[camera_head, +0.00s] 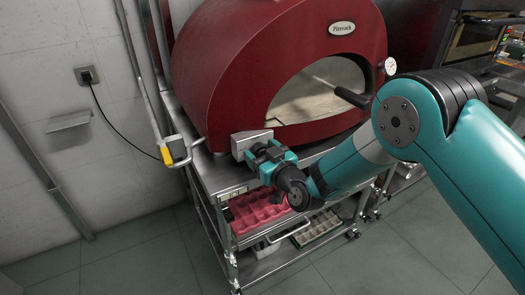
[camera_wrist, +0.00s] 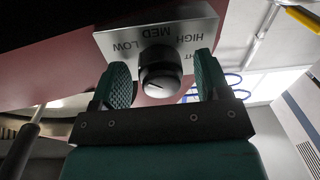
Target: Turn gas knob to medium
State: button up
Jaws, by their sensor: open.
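The gas knob (camera_wrist: 160,72) is dark and round, on a metal plate (camera_wrist: 185,25) lettered LOW, MED, HIGH and a partly hidden word; the lettering appears upside down in the wrist view. My gripper (camera_wrist: 163,66) is open, with one teal finger on each side of the knob and a visible gap on both sides. In the head view my gripper (camera_head: 261,152) is at the metal control box (camera_head: 243,139) at the front of the red oven (camera_head: 235,60); the knob is hidden there.
The oven stands on a metal cart (camera_head: 222,180) with a pink tray (camera_head: 258,212) on a lower shelf. A peel handle (camera_head: 352,97) sticks out of the oven mouth. Floor is free at left.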

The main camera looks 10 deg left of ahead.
jog(key=c, duration=0.9)
jog(key=shift+f+m+b, duration=0.1)
jog(key=shift+m+b, duration=0.25)
jog(key=shift+m, duration=0.05)
jog(key=m+b, duration=0.2)
jog(key=m, duration=0.1)
jog(key=shift+m, duration=0.4)
jog(key=m, duration=0.5)
jog(key=shift+t, duration=0.4)
jog(key=shift+d+m, duration=0.1)
jog(key=shift+m, duration=0.3)
jog(key=o, duration=0.9)
